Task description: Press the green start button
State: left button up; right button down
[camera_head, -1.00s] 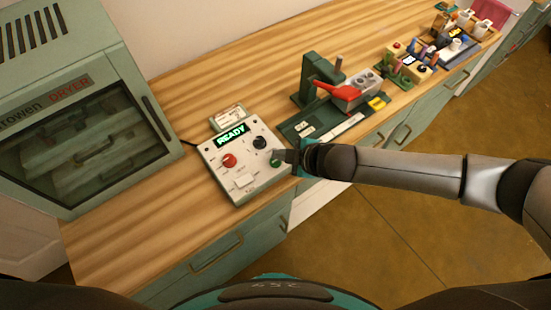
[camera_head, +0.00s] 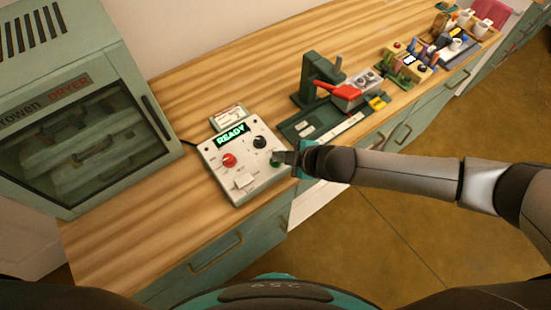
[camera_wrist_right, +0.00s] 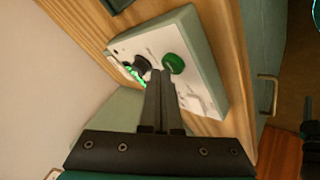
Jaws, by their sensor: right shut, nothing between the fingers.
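The control box (camera_head: 213,157) stands on the wooden counter, with a lit display (camera_head: 231,134) reading READY. It carries a red button (camera_head: 229,160), a black knob (camera_head: 260,142) and a green button (camera_head: 275,162). My right gripper (camera_head: 279,156) is shut and empty, with its tips over the box beside the green button, partly covering it. In the right wrist view the green button (camera_wrist_right: 174,63) shows just past the fingertips (camera_wrist_right: 160,73); I cannot tell whether they touch it. The black knob (camera_wrist_right: 141,64) is left of them. My left gripper is not in view.
A green dryer (camera_head: 75,120) stands left of the box. A green press with a red handle (camera_head: 335,88) stands behind it to the right. Several small items fill the far counter. The counter left of the box is clear.

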jog(key=shift+f+b, duration=0.3)
jog(key=shift+f, duration=0.2)
dwell(0.6)
dwell(0.3)
jog(key=shift+r+p, duration=0.9)
jog(key=shift+p, duration=0.2)
notch_tip(320, 180, up, 5)
jog(key=p, duration=0.5)
jog(key=shift+r, duration=0.1)
dwell(0.3)
